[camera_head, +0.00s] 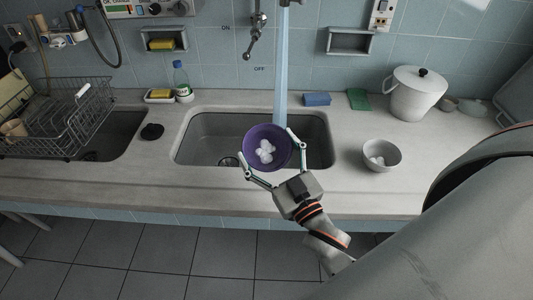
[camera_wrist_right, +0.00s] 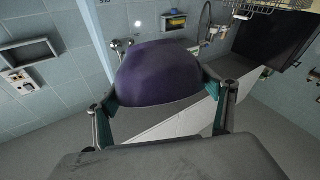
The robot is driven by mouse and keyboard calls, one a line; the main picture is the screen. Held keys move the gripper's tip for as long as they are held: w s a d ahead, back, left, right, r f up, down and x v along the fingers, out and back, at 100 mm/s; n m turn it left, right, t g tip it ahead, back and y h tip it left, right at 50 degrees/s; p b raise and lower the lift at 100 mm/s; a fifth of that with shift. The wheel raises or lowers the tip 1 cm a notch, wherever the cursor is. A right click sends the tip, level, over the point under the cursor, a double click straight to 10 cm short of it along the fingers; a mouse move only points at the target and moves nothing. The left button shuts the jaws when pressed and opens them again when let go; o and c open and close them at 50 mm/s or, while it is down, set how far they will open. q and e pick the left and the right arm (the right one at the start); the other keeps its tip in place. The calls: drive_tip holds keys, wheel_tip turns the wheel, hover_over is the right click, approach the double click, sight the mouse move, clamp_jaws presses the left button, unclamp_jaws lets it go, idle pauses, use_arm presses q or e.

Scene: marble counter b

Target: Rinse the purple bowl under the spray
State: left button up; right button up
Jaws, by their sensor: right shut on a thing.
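The purple bowl (camera_head: 278,140) is over the right sink basin (camera_head: 210,128) in the head view, with several white round things (camera_head: 265,151) inside it. My right gripper (camera_head: 272,155) is shut on the bowl, one finger on each side. The wrist view shows the bowl's purple outside (camera_wrist_right: 160,72) between the two fingertips (camera_wrist_right: 165,100). A pale blue spray column (camera_head: 282,65) comes down from the top behind the bowl; its lower end meets the bowl's far edge in the picture, and I cannot tell whether it falls inside. My left gripper is not in view.
A grey bowl (camera_head: 388,150) with white things inside stands right of the basin. A white lidded pot (camera_head: 415,95), blue sponge (camera_head: 317,99) and green cloth (camera_head: 359,99) are behind. A dish rack (camera_head: 60,108) stands left. The counter's front strip is clear.

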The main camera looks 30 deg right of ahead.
sight(272, 136)
drive_tip(key=shift+t, duration=0.7)
drive_tip(key=w+d+r, duration=0.2)
drive_tip(key=w+d+r+p, duration=0.1)
drive_tip(key=w+r, duration=0.1)
drive_tip(key=shift+w+d+r, duration=0.15)
drive_tip(key=shift+d+r, duration=0.05)
drive_tip(key=shift+d, duration=0.15)
drive_tip(key=w+d+r+n+t+h+p, duration=0.1)
drive_tip(key=w+d+r+t, duration=0.1)
drive_tip(key=w+d+r, duration=0.3)
drive_tip(key=w+d+r+t+h+p, duration=0.1)
drive_tip(key=w+d+r+t+p, duration=0.15)
drive_tip(key=r, duration=0.45)
use_arm(q)
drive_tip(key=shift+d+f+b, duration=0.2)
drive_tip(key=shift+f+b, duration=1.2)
drive_tip(key=shift+b, duration=2.2)
use_arm(e)
drive_tip(key=w+d+f, duration=0.2)
drive_tip(key=w+d, duration=0.5)
drive_tip(key=w, duration=0.5)
drive_tip(key=shift+d+f+g, duration=0.2)
drive_tip(key=shift+f+g, duration=0.2)
drive_tip(key=shift+g, duration=0.05)
drive_tip(key=shift+w, duration=0.1)
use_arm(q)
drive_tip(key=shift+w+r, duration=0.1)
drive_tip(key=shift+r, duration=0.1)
use_arm(e)
drive_tip(key=shift+d, duration=0.1)
